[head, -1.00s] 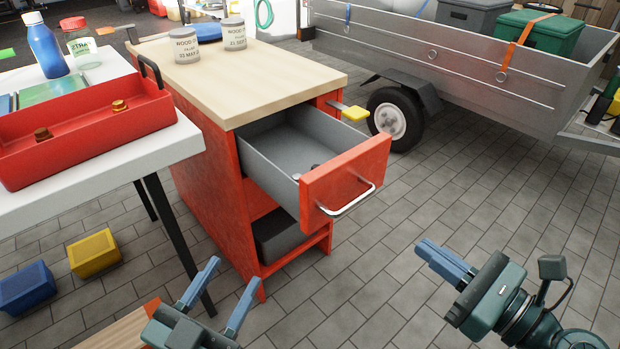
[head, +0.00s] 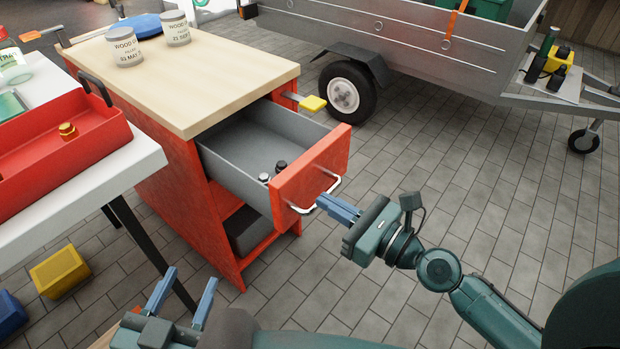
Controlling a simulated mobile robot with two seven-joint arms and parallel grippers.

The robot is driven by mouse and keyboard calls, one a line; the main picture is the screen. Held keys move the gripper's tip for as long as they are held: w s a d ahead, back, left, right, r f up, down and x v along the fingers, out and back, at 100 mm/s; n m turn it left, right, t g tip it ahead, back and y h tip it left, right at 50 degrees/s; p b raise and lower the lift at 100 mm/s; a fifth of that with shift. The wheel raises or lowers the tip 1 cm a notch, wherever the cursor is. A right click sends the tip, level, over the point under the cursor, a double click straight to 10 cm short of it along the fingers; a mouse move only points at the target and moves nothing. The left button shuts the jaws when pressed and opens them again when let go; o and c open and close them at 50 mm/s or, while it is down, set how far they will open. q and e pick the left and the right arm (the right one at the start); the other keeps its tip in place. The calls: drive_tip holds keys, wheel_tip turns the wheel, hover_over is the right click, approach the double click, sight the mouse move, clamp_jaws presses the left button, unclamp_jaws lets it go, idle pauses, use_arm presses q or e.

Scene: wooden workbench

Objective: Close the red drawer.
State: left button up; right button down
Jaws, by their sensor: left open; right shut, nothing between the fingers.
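The red drawer (head: 322,166) stands pulled out of the red cabinet (head: 165,178) under a light wooden top. Its grey inside holds a few small dark and silver items (head: 281,167). A silver bar handle (head: 332,188) is on its front. My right gripper (head: 322,202) is shut and empty, with its blue fingertips right at the handle; I cannot tell whether they touch it. My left gripper (head: 186,288) is open and empty, low in front of the cabinet and to the left of the drawer.
A white table (head: 90,196) with a red tray (head: 60,160) stands at the left. Two wood filler cans (head: 125,46) stand on the cabinet top. A yellow-handled tool (head: 313,103) sticks out past the drawer's far side. A trailer (head: 420,45) is behind.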

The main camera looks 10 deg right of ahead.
sight(296, 184)
use_arm(q)
drive_tip(key=shift+a+f+g+y, duration=0.1)
drive_tip(key=shift+a+g+y, duration=0.05)
drive_tip(key=shift+g+y, duration=0.15)
use_arm(e)
drive_tip(key=shift+x, duration=2.4)
drive_tip(key=shift+a, duration=0.1)
